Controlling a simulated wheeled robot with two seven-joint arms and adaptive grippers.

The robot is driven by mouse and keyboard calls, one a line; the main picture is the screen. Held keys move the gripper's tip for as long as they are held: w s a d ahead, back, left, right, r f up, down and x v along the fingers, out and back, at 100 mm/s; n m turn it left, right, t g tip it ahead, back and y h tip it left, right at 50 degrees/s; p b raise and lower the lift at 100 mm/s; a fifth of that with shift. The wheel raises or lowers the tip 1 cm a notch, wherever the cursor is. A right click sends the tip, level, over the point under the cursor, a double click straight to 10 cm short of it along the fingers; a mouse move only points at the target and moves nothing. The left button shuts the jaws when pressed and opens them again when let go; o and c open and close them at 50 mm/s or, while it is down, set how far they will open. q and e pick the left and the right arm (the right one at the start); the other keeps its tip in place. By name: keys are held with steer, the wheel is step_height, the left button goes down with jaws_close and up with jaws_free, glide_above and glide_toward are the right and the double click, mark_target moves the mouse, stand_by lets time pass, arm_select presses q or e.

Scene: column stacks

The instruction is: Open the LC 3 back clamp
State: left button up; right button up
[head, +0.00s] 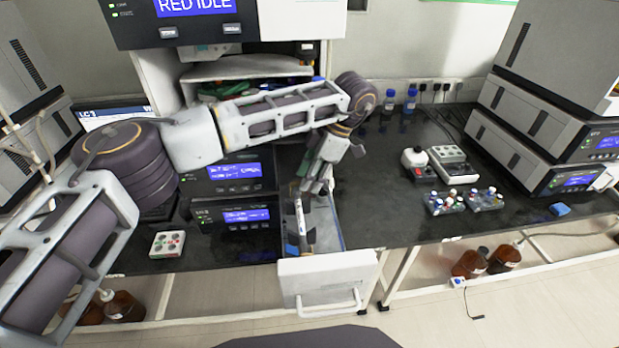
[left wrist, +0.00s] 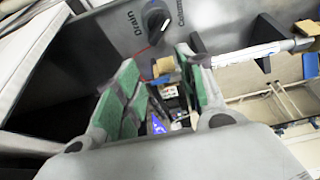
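My left gripper (head: 306,188) reaches down over the open drawer (head: 327,270) in the head view. In the left wrist view its green-padded fingers (left wrist: 158,60) are apart, with nothing clearly gripped. A silver column (left wrist: 245,54) lies crosswise just beyond the right finger; it also shows in the head view (head: 301,217). A brass-coloured block (left wrist: 164,66) shows between the fingertips, near the column's end. A black clamp piece (left wrist: 263,62) stands at the column. The right finger hides part of the column's near end, and I cannot read which clamp is LC 3's back one. My right gripper is out of view.
A black knob (left wrist: 155,20) marked Drain and Column sits on the grey panel close beyond the fingers. Instruments with blue screens (head: 233,173) stand left of the drawer. Vial racks (head: 465,201) stand on the right bench. The bench just right of the drawer is clear.

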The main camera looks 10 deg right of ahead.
arm_select(q)
steer(key=v, duration=1.1)
steer(key=shift+d, duration=0.15)
steer(key=shift+r, duration=0.2)
arm_select(e)
steer(key=shift+r, duration=0.1)
